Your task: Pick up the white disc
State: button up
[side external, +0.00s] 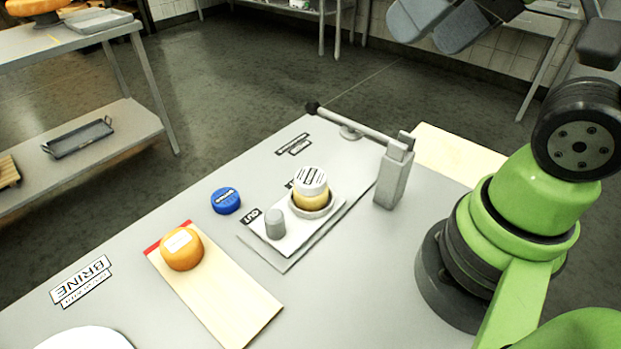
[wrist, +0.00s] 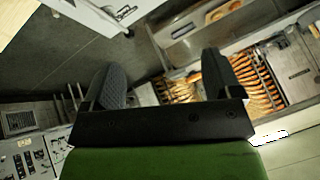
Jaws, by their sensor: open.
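A white disc (side external: 311,179) with dark stripes or lettering on top lies on a pale yellow cheese (side external: 311,199). The cheese sits in a round holder on a light plate (side external: 284,247) near the middle of the table. My gripper (side external: 434,29) is high at the top right of the side view, well above and apart from the disc. Its two grey fingers are spread, with nothing between them. In the wrist view the open gripper (wrist: 162,82) points away from the table, and the disc does not show there.
A grey cylinder (side external: 275,223) stands beside the holder. A lever post (side external: 393,178) with a long arm stands behind it, right. A blue disc (side external: 226,200) and an orange cheese (side external: 181,249) on a board (side external: 225,300) lie left. A white round thing (side external: 85,339) is cut off below.

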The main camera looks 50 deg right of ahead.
jog(key=w+f+n+g, duration=0.2)
jog(key=w+n, duration=0.3)
jog(key=n, duration=0.4)
jog(key=n+g+h, duration=0.2)
jog(key=n+g, duration=0.3)
jog(key=n, duration=1.8)
send_over(310, 176)
notch_tip(310, 176, down, 13)
notch_tip(310, 176, down, 10)
jog(key=shift+r, duration=0.1)
jog(key=shift+c, duration=0.5)
jog(key=c, duration=1)
